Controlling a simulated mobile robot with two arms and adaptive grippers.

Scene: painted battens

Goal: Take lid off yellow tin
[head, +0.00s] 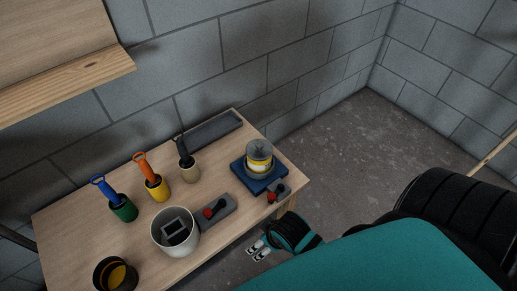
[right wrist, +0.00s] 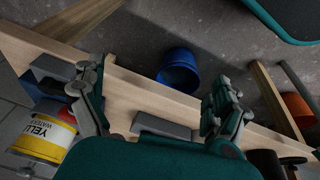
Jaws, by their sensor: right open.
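The yellow tin (head: 257,166) stands upright on a blue square base (head: 243,176) near the right end of the workbench. A grey round lid (head: 260,147) sits on top of it. My right gripper (head: 258,248) is open and empty, off the bench's front edge and nearer to me than the tin. Its two fingers (right wrist: 155,80) are spread wide in the right wrist view, apart from the tin. My left gripper is not in view.
A blue bucket (right wrist: 179,75) is below the bench. A wooden shelf (head: 70,88) hangs upper left.

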